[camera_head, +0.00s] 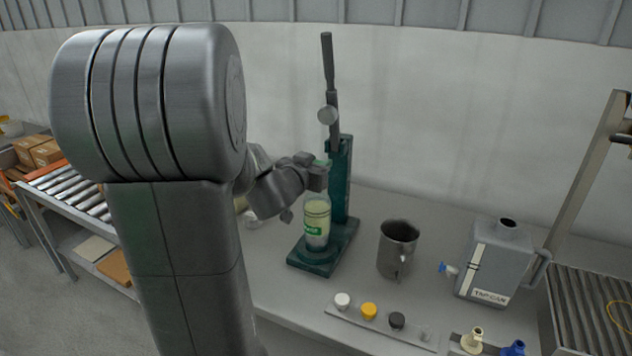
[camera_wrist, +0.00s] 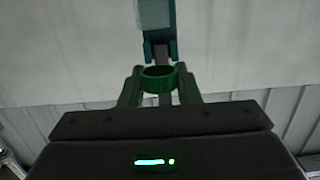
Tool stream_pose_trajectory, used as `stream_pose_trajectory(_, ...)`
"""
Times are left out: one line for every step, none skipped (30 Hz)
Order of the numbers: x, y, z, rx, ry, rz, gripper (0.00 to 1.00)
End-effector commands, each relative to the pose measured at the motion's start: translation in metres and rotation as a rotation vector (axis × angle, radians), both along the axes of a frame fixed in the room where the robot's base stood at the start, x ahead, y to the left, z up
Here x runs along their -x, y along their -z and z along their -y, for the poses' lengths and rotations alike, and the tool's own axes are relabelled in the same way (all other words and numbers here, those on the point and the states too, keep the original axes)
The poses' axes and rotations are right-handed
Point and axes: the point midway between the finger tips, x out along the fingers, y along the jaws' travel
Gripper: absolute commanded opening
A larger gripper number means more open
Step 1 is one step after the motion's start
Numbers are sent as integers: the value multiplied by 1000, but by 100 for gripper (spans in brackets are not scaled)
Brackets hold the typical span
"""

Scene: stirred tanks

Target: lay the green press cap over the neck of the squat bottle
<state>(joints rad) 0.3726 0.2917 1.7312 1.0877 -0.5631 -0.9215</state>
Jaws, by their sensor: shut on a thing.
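The squat bottle (camera_head: 316,222) stands upright on the base of the green press (camera_head: 345,190). It is clear, with a green and white label and pale contents. My gripper (camera_head: 320,168) is at the bottle's top, in front of the press column. In the wrist view, my gripper (camera_wrist: 158,88) is shut on the green press cap (camera_wrist: 158,71), which shows as a green ring between the two fingers. In the head view only a little green shows at the fingers. I cannot tell whether the cap touches the neck. The bottle does not show in the wrist view.
The press lever (camera_head: 328,80) rises above my gripper. A metal jug (camera_head: 397,250) and a grey tap can (camera_head: 492,262) stand to the right. A strip (camera_head: 378,328) with white, yellow and dark caps lies in front. A roller conveyor (camera_head: 70,190) is at left.

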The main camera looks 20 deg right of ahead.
Motion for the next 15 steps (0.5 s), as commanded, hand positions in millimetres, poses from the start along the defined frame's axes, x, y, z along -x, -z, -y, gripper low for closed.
stream_pose_trajectory(0, 11, 0, -1, 0, -3, 9)
stream_pose_trajectory(0, 16, -1, 0, -1, -4, 9)
stream_pose_trajectory(0, 23, -1, -3, -1, -5, 9)
stream_pose_trajectory(0, 27, -1, -1, -2, -6, 9)
stream_pose_trajectory(0, 30, -1, -1, -1, -5, 9)
stream_pose_trajectory(0, 33, 0, 0, 0, -3, 9)
stream_pose_trajectory(0, 34, 0, 1, 0, -2, 9)
stream_pose_trajectory(0, 35, 0, 0, -1, -1, 9)
stream_pose_trajectory(0, 35, 0, 0, -1, 0, 9)
stream_pose_trajectory(0, 34, 0, 0, -1, 0, 9)
stream_pose_trajectory(0, 34, 0, 0, -1, 0, 9)
stream_pose_trajectory(0, 34, 0, 0, -1, 0, 9)
stream_pose_trajectory(0, 34, 0, 0, -1, 0, 9)
stream_pose_trajectory(0, 34, 0, 0, -1, 0, 9)
stream_pose_trajectory(0, 34, 0, 0, -1, 0, 9)
